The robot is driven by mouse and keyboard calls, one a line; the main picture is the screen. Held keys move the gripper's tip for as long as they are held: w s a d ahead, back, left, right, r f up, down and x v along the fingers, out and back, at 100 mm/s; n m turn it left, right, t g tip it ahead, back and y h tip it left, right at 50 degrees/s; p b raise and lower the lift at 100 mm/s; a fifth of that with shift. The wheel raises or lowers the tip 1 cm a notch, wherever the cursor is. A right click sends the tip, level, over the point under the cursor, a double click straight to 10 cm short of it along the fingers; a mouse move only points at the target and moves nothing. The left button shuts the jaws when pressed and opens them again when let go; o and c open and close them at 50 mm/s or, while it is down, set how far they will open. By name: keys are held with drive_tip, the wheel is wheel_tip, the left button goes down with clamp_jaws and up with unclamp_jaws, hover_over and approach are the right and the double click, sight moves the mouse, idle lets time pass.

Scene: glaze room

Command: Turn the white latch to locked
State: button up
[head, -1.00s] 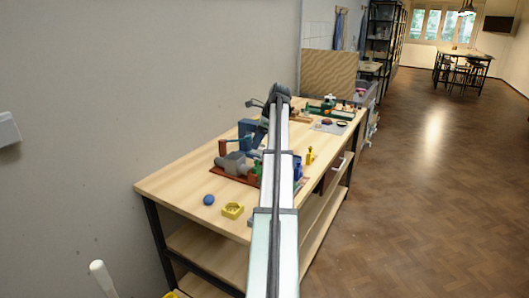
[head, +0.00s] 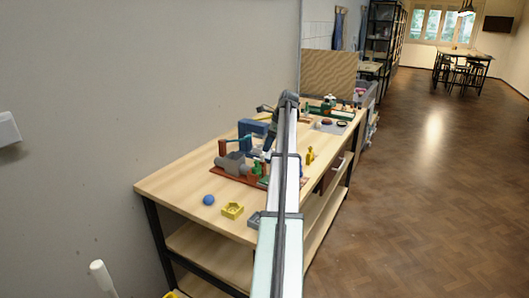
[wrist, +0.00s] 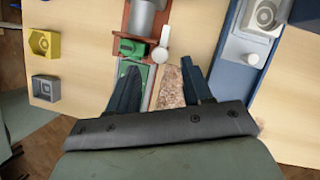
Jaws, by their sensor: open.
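A small white latch (wrist: 161,46), a short lever with a round end, shows in the wrist view at the edge of a red-brown board (wrist: 127,22), beside a green block (wrist: 131,48). It lies just beyond my gripper (wrist: 158,63), roughly in line with the gap between the fingers. My gripper is open, with nothing held between its two dark fingers. A gap to the latch seems to remain, but I cannot tell the height. In the head view my arm hides the latch.
A blue panel with another white knob (wrist: 251,57) stands right of the fingers in the wrist view. A grey cylinder (wrist: 147,17) is beyond the latch. A yellow box (wrist: 44,43) and a grey box (wrist: 46,89) sit on the left.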

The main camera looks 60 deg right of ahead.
drive_tip(key=shift+x, duration=2.1)
drive_tip(key=shift+c, duration=0.2)
clamp_jaws()
